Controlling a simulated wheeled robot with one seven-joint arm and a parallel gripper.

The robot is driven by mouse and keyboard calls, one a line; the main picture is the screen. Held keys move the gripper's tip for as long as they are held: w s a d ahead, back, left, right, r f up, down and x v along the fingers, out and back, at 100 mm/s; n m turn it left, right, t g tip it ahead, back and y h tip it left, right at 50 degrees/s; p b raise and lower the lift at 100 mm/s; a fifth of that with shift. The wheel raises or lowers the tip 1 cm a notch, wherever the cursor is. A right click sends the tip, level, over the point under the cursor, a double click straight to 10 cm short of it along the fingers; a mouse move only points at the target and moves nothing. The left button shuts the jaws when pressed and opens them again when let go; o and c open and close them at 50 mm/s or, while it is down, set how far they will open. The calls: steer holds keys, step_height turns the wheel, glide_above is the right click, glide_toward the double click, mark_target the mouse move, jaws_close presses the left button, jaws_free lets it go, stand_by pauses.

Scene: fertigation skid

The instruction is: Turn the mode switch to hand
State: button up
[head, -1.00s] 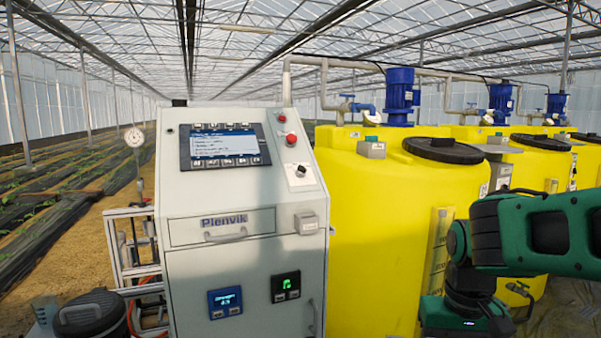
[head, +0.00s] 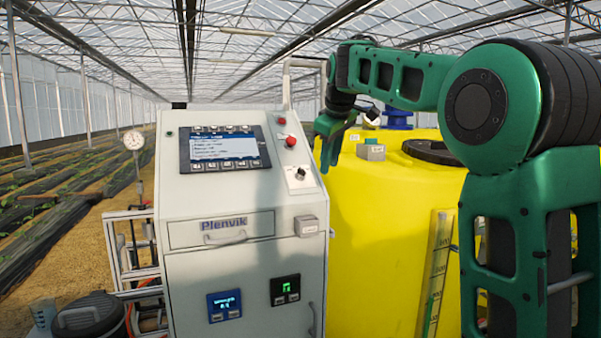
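The mode switch (head: 300,173) is a small black rotary knob on a pale plate, low on the right side of the cabinet's sloped panel. Its marked position is too small to read. My gripper (head: 328,158) is at the panel's right edge, to the right of the switch and slightly above it in the picture, pointing down. It appears apart from the knob. Its fingers are small and overlap in this view, so I cannot tell the gap between them.
The grey cabinet (head: 240,265) carries a screen (head: 224,147), two red buttons (head: 291,142) above the switch, a drawer handle (head: 226,238) and a grey box (head: 306,226). A yellow tank (head: 385,230) stands close on the right. A dark-lidded bucket (head: 90,312) is at lower left.

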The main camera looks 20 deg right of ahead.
mark_target(302, 170)
steer(key=w+a+r+n+t, duration=0.1)
steer(key=w+a+r+n, duration=0.1)
steer(key=w+a+r, duration=0.35)
steer(key=x, duration=1.1)
steer(key=shift+d+f, duration=0.25)
steer(key=shift+d, duration=0.15)
steer(key=shift+c, duration=0.6)
jaws_close()
